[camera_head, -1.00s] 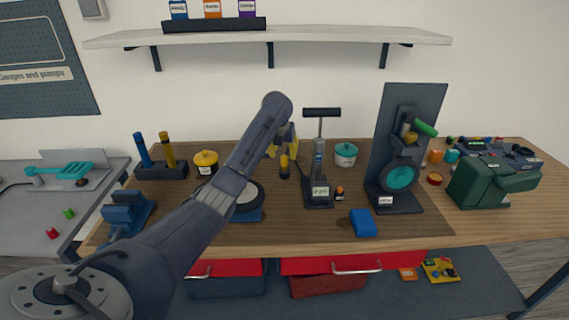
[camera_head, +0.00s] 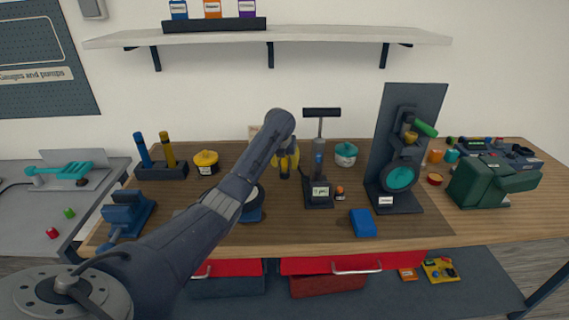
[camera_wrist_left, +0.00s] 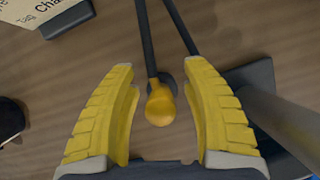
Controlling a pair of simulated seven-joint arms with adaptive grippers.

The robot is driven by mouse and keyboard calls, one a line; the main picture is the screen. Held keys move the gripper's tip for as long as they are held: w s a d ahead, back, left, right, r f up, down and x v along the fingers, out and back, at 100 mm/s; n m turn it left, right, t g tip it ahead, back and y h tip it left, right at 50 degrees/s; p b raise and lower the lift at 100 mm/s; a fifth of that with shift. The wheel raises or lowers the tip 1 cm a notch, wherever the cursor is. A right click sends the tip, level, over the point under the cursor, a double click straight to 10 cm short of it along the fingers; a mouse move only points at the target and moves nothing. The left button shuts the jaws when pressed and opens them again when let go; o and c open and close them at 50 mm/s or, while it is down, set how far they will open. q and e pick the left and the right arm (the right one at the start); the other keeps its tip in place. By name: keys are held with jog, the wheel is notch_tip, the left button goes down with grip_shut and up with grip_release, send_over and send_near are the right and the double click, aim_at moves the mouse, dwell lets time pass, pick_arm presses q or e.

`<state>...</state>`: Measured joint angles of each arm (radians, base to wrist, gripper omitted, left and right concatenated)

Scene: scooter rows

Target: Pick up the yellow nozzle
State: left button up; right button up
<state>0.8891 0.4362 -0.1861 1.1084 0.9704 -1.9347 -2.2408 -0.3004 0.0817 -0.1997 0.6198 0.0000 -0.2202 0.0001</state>
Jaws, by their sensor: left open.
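The yellow nozzle (camera_wrist_left: 160,106) has a rounded yellow end on a dark stem and shows between the fingers in the left wrist view. Dark hose-like rods run up from it in that view. My left gripper (camera_wrist_left: 159,70) is open, with one yellow finger on each side of the nozzle and visible gaps to both. In the head view the left gripper (camera_head: 286,158) is over the workbench, left of the floor pump (camera_head: 319,160), and partly hidden by my arm. The nozzle is hard to separate from the yellow fingers there. My right gripper is not in view.
The pump with its T-handle stands close on the right of the gripper. A yellow pot (camera_head: 206,163) is to the left and a teal pot (camera_head: 346,153) behind right. A blue block (camera_head: 363,223) lies near the front edge.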

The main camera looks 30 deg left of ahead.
pick_arm(q)
jog(key=shift+c, duration=0.5)
grip_shut()
jog(key=shift+r, duration=0.2)
